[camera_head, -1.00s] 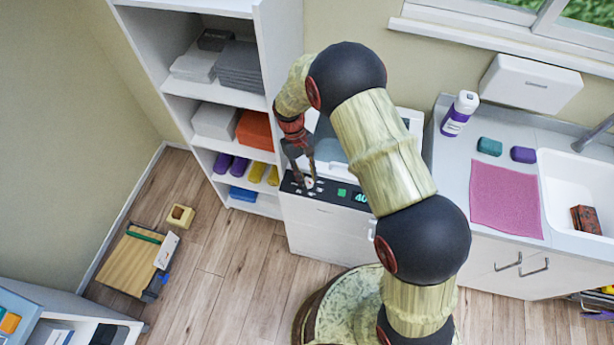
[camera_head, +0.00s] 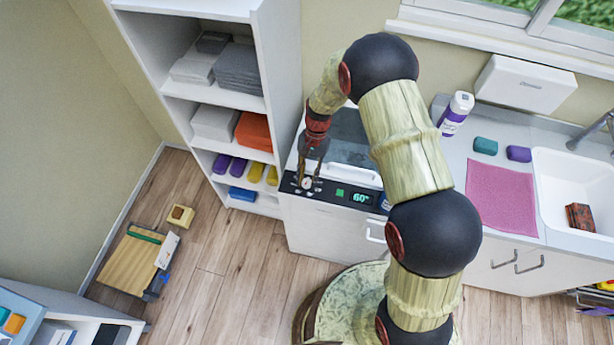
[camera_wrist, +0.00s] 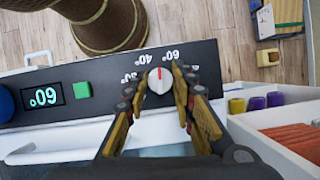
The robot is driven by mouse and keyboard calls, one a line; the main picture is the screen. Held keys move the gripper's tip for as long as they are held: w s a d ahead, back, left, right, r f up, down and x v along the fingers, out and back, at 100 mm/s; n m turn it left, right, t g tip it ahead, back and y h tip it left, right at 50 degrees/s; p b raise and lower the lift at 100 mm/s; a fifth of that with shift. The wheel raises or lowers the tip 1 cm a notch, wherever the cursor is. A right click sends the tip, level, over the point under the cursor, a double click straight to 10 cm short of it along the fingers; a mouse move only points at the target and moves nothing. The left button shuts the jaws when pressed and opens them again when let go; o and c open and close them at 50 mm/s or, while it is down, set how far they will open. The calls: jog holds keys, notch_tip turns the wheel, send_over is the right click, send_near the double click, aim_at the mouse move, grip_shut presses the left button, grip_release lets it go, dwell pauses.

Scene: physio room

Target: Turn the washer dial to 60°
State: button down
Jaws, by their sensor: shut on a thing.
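The washer (camera_head: 322,228) is a white machine with a black control panel along its top front edge. The dial (camera_wrist: 159,81) is a small white knob with a red mark, ringed by printed temperatures; the mark points towards the 40°/60° side. The display (camera_head: 361,198) reads 60° and shows upside down in the wrist view (camera_wrist: 45,96). My gripper (camera_head: 306,178) points down at the panel's left end. In the wrist view its fingers (camera_wrist: 156,88) are closed around the dial, which partly hides the dial's sides.
A green button (camera_head: 340,193) sits between dial and display. An open shelf (camera_head: 283,95) with towels and rolls stands close left of the washer. The counter with a sink (camera_head: 550,170) is on the right. The wooden floor (camera_head: 215,260) in front is mostly clear.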

jog(key=shift+m+t+y+p, duration=0.3)
jog(key=shift+m+t+y, duration=0.2)
jog(key=shift+m, duration=1.1)
jog(key=c, duration=1.5)
grip_release()
jog(key=v, duration=1.2)
jog(key=shift+d, duration=0.15)
